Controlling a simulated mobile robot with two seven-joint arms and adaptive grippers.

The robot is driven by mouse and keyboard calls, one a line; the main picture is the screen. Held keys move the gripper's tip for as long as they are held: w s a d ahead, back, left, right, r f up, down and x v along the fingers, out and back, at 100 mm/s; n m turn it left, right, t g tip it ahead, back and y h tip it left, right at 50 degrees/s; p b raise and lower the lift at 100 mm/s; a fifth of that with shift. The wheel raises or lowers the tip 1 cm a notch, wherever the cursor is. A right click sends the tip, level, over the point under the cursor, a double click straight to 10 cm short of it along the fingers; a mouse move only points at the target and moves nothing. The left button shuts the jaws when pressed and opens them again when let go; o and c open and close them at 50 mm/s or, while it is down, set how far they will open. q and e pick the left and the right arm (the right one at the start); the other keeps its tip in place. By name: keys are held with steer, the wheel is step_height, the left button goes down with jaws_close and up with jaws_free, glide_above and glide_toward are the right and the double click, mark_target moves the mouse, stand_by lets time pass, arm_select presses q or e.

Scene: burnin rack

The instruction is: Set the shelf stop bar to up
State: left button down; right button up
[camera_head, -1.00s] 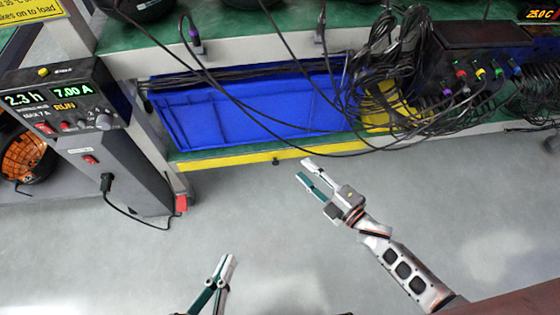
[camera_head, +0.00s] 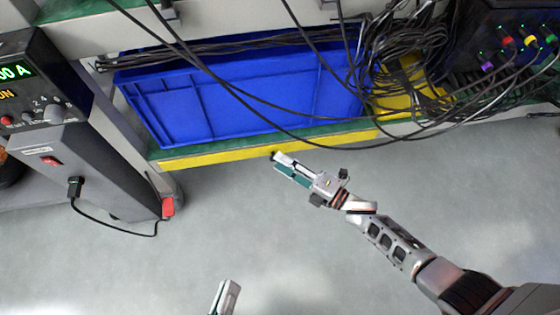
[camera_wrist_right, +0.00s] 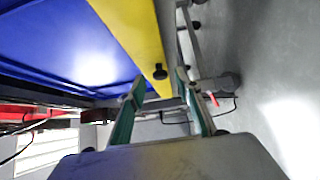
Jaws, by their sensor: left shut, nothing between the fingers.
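The yellow stop bar (camera_head: 215,155) runs along the front edge of the low shelf, and it also shows in the right wrist view (camera_wrist_right: 135,35). A small black knob (camera_wrist_right: 159,72) sits on the bar's front. My right gripper (camera_head: 275,162) is at the bar with its fingers apart. In the right wrist view the knob appears between the two fingertips (camera_wrist_right: 160,82); I cannot tell whether either finger touches it. My left gripper (camera_head: 225,290) shows only its tip at the bottom of the head view, shut and empty, well away from the bar.
A blue tray (camera_head: 240,95) lies on the shelf behind the bar, with black cables hanging across it. A power unit (camera_head: 75,160) with a plugged cord stands at the left. A cabled box (camera_head: 490,40) is at the upper right. The grey floor in front is clear.

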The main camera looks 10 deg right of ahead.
steer(key=shift+w+a, duration=0.45)
steer(key=shift+a, duration=0.05)
jaws_close()
steer(key=shift+r, duration=0.1)
